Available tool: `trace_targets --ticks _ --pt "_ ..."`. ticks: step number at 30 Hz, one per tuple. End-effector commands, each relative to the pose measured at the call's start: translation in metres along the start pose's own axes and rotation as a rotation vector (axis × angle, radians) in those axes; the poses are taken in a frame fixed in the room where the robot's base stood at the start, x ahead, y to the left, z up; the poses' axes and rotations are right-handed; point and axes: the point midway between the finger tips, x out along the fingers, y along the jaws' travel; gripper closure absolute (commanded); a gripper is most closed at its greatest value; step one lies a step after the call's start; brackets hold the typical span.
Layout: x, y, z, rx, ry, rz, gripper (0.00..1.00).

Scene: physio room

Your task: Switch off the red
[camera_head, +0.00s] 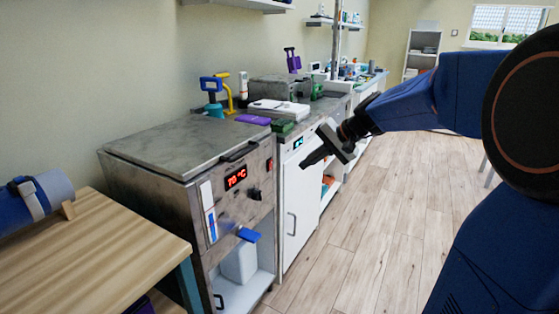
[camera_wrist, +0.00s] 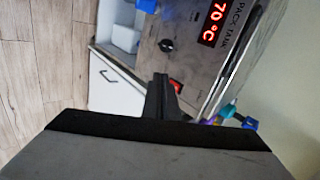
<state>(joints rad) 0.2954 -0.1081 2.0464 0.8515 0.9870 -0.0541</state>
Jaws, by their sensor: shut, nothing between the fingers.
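The steel pack tank (camera_head: 150,150) stands at the left, with its front panel lit "70 °C" in red (camera_head: 236,177). A small red rocker switch (camera_wrist: 176,86) shows on that panel in the wrist view, beside my fingertips and partly hidden by them. In the head view the switch (camera_head: 269,164) looks dark, with little red visible. My gripper (camera_head: 306,162) is shut and empty, in front of and to the right of the panel. Its dark fingers (camera_wrist: 160,92) point toward the panel in the wrist view. I cannot tell whether they touch it.
A black knob (camera_head: 255,193) and a blue-handled tap (camera_head: 248,234) are on the tank front. A white cabinet (camera_head: 299,200) adjoins it at the right, under a cluttered counter. A wooden table (camera_head: 90,240) stands at front left. The wooden floor (camera_head: 370,220) is clear.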

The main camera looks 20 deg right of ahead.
Motion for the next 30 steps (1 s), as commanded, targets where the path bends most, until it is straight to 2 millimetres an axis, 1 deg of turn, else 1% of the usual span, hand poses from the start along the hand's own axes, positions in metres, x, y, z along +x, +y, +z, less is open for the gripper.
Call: trace_targets --ticks 1,3,6,10,15,24,26,30 --pt "0.004 -0.002 -0.015 0.027 0.003 -0.019 1.00" --pt "0.006 -0.005 -0.032 0.056 0.009 -0.045 1.00" --pt "0.010 -0.008 -0.051 0.090 0.015 -0.075 1.00" --pt "0.012 -0.010 -0.067 0.116 0.020 -0.099 1.00" --pt "0.012 -0.011 -0.073 0.126 0.023 -0.109 1.00" --pt "0.013 -0.011 -0.072 0.125 0.022 -0.109 1.00" --pt "0.016 -0.011 -0.072 0.125 0.022 -0.108 1.00" --pt "0.030 -0.013 -0.072 0.124 0.020 -0.108 1.00"
